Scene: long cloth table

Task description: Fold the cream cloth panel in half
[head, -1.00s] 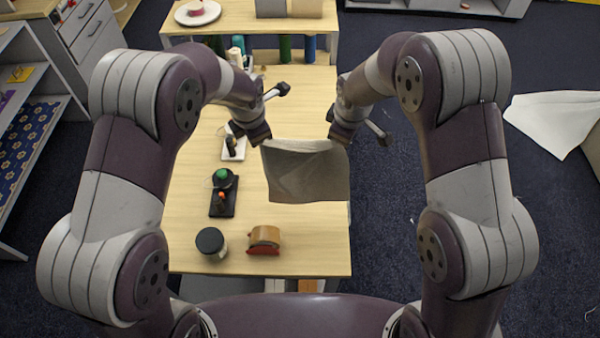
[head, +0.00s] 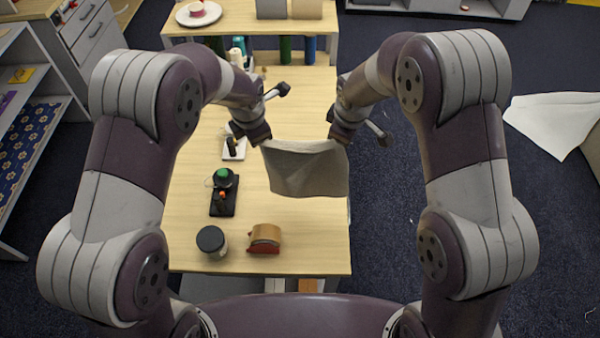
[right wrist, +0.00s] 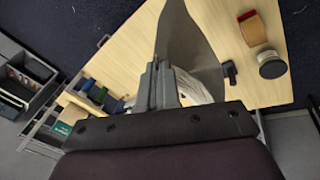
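The cream cloth panel (head: 306,170) hangs between my two grippers above the wooden table, its top edge stretched across and its lower edge hanging free. My left gripper (head: 263,142) is at its top left corner, and my right gripper (head: 335,142) is at its top right corner. Both appear closed on the cloth, though the fingertips are small in the head view. In the right wrist view the shut fingers (right wrist: 158,88) meet at the cloth (right wrist: 190,45), which extends up and away from them. Whether the lower edge touches the table is hard to tell.
On the table (head: 300,245) stand a dark-lidded jar (head: 211,241), a tape dispenser (head: 264,238), a black device with a green button (head: 223,192) and a white plate-like item (head: 234,150). A white cloth (head: 555,118) lies at the right.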

